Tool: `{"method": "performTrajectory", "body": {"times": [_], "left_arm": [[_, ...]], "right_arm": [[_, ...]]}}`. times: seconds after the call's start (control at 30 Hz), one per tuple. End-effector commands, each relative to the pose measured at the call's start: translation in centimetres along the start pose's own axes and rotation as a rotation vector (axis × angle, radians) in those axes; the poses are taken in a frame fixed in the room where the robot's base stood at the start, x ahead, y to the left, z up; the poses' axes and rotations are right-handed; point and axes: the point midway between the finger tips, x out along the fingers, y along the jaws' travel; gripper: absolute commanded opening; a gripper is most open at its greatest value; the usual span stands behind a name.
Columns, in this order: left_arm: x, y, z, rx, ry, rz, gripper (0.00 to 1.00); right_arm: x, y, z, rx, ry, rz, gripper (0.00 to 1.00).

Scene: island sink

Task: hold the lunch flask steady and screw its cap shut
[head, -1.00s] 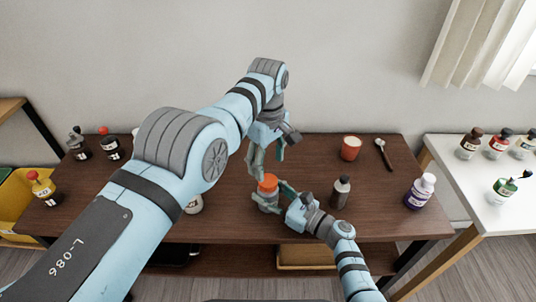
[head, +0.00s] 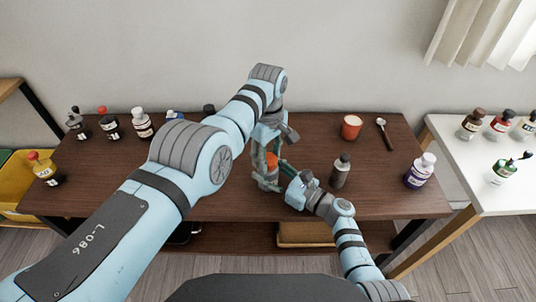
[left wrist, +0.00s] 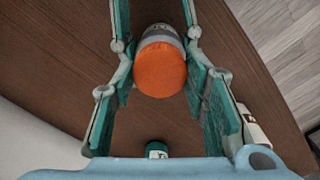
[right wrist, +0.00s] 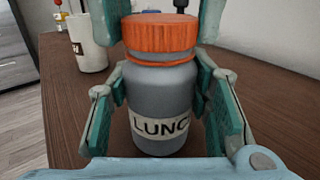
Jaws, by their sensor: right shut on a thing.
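The lunch flask stands upright on the brown table, with a grey body (right wrist: 160,92), a partly visible "LUNC" label and an orange cap (right wrist: 160,34). The cap sits on top of the body, with a thin orange ring just below it; how tightly it is on cannot be told. In the head view the flask's cap (head: 271,160) is partly behind my left fingers. My left gripper (head: 269,162) reaches down from above, open, with its fingers on either side of the cap (left wrist: 160,68). My right gripper (right wrist: 165,110) is shut on the flask's body from the side.
A dark grey bottle (head: 341,171) stands close to the right of my right gripper. A red cup (head: 351,127), a spoon (head: 386,134) and a purple bottle (head: 420,171) are farther right. Several bottles line the table's left part, partly hidden by my left arm.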

Motion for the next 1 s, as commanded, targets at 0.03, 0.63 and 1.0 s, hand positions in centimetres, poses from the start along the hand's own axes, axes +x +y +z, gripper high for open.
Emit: {"method": "performTrajectory", "body": {"times": [0.03,0.63,1.0], "left_arm": [[0.05,-0.09,0.00,0.000,-0.001,-0.004,0.07],[0.14,-0.29,-0.14,1.133,-0.008,-0.004,0.07],[0.14,-0.29,-0.14,1.130,-0.008,-0.004,0.60]], "right_arm": [[-0.03,-0.08,-0.04,0.001,0.001,-0.002,0.00],[-0.07,-0.18,-0.05,0.001,0.002,-0.005,0.00],[-0.07,-0.17,-0.04,0.001,0.002,-0.005,0.00]]}}
